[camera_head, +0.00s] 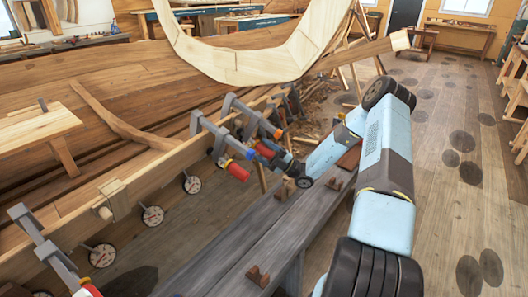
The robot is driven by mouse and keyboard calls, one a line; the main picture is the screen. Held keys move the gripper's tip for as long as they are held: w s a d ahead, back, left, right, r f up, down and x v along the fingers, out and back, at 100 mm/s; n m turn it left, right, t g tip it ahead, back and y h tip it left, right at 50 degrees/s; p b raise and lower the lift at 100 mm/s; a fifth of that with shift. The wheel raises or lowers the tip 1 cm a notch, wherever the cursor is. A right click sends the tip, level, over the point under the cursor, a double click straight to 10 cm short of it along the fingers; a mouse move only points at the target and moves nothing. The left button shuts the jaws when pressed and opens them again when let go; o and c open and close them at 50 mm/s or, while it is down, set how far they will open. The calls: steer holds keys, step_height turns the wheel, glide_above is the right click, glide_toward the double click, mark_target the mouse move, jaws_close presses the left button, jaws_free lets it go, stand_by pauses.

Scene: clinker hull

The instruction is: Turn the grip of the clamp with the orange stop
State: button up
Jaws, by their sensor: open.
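The clamp with the orange stop (278,133) sits on the hull's upper edge near the middle of the head view, its grey bar slanting down to the right. A red grip (265,151) shows below that stop, partly covered by my gripper. My gripper (268,155) is dark and open, reaching in from the right with its fingers at this red grip. I cannot tell whether they surround it or touch it. A neighbouring clamp has a blue stop (251,154) and a larger red grip (237,171), just left of my gripper.
Another clamp (48,252) stands at lower left. Round dials (152,215) hang along the hull plank. A grey bench (245,245) with small wooden blocks (258,276) lies below my arm. A pale curved timber (245,65) crosses above. Floor at right is open.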

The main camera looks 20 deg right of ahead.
steer(key=v, duration=1.4)
steer(key=shift+w+a, duration=0.1)
stand_by(0.8)
steer(key=s+r+n+t+h, duration=0.5)
steer(key=s+r+n+h, duration=0.3)
steer(key=n+h, duration=0.65)
steer(key=w+a, duration=0.3)
steer(key=w+a+n+y, duration=0.1)
steer(key=w+a, duration=0.2)
steer(key=w+a+n+y, duration=0.1)
steer(key=w+a, duration=0.2)
steer(key=w, duration=0.1)
steer(key=shift+a+f+y, duration=0.1)
steer(key=shift+f+y, duration=0.15)
steer(key=shift+f, duration=0.05)
